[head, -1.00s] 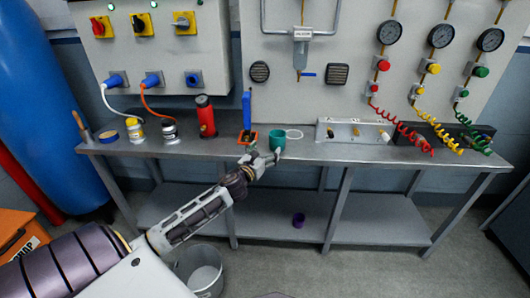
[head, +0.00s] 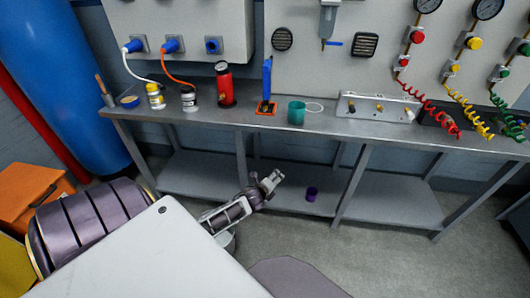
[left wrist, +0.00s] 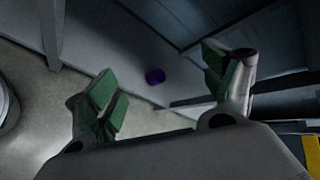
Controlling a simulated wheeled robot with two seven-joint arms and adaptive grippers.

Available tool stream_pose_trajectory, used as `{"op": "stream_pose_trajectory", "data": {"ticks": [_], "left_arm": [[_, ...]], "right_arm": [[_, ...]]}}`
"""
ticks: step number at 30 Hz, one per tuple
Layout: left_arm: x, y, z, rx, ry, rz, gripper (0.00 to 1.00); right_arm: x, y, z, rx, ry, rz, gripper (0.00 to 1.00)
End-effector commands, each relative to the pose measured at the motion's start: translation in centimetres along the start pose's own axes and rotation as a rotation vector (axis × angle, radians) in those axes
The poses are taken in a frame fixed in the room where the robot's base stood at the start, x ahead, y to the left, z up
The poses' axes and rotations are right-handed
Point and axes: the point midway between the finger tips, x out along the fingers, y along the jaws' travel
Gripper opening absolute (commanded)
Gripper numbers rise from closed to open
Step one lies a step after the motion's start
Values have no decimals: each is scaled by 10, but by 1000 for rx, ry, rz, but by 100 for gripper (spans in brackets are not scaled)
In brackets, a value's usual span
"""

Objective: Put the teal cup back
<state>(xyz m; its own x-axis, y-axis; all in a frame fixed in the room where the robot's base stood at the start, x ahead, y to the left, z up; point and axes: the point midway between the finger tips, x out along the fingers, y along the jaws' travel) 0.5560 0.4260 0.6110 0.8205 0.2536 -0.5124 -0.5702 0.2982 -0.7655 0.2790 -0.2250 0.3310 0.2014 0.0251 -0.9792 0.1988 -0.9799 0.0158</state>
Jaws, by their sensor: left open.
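The teal cup (head: 297,113) stands upright on the grey workbench (head: 330,124), near its front edge, just right of the orange tray. A white ring (head: 314,107) lies on the bench behind it to the right. My left gripper (head: 272,178) is open and empty, below the bench top and in front of it, clear of the cup. In the left wrist view its green-padded fingers (left wrist: 168,88) are spread wide with nothing between them. My right gripper is not in view.
A purple cup (head: 312,193) sits on the lower shelf (head: 385,195) and shows in the left wrist view (left wrist: 155,76). The orange tray (head: 266,108), red bottle (head: 224,88) and jars stand left of the teal cup. A fittings rail (head: 378,107) stands to the right.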

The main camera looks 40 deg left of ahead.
Motion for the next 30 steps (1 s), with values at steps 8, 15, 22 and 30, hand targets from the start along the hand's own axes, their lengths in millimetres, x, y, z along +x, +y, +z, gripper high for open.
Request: {"op": "stream_pose_trajectory", "data": {"ticks": [8, 15, 22, 30], "left_arm": [[-10, 101, -71, -435, 50, 231, 83], [-36, 180, -137, -798, 33, 447, 83], [-75, 248, -204, -1127, -37, 664, 83], [-123, 302, -268, -1414, -159, 872, 83]], "right_arm": [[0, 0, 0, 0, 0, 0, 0], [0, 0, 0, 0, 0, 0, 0], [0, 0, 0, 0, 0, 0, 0], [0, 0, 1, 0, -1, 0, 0]]}}
